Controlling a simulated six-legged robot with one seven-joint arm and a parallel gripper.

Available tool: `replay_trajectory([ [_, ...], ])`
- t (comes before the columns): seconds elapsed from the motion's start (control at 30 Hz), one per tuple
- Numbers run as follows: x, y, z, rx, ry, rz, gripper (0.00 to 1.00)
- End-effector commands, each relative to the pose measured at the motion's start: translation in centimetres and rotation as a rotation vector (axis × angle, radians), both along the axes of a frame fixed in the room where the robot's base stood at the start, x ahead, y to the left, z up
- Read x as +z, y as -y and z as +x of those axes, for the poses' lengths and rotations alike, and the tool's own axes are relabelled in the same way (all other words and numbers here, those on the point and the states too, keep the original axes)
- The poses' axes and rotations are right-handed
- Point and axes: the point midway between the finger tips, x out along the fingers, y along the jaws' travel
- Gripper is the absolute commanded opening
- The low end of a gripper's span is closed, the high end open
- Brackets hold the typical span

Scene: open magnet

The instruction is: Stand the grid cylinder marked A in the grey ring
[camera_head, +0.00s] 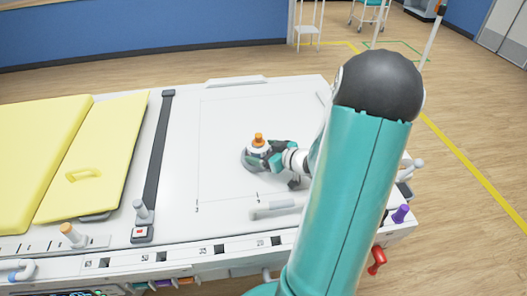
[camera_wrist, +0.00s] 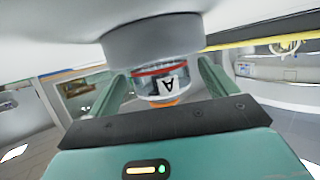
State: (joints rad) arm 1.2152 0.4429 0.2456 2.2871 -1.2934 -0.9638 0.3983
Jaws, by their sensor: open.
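The grid cylinder marked A (camera_head: 258,149) has a white body and an orange top knob, and looks upright on the white table. In the wrist view, which is upside down, the cylinder (camera_wrist: 160,84) shows its black A label and a red band. The grey ring (camera_wrist: 152,45) surrounds its base there and hides its lower part. In the head view the ring (camera_head: 247,161) shows only partly, behind my gripper (camera_head: 268,156). My gripper is open, with one teal finger on each side of the cylinder. I cannot tell whether the fingers touch it.
The white table (camera_head: 215,120) is clear around the ring. A dark strap (camera_head: 154,150) and yellow pads (camera_head: 95,160) lie to the left. A pale bar (camera_head: 277,207) and a purple knob (camera_head: 401,213) sit near the front right edge. Wooden floor lies beyond.

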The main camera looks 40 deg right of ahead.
Motion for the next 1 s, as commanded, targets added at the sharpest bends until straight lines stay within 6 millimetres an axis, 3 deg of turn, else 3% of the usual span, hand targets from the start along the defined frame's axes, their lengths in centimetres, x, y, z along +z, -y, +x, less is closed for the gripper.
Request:
replay_trajectory([
  [0.17,0.9,0.1,-0.2,-0.002,0.001,-0.002,0.85],
  [0.7,4.4,1.0,-10.0,-0.003,0.0,-0.002,0.85],
  [1.0,4.8,1.0,-11.2,0.0,0.0,0.0,0.85],
])
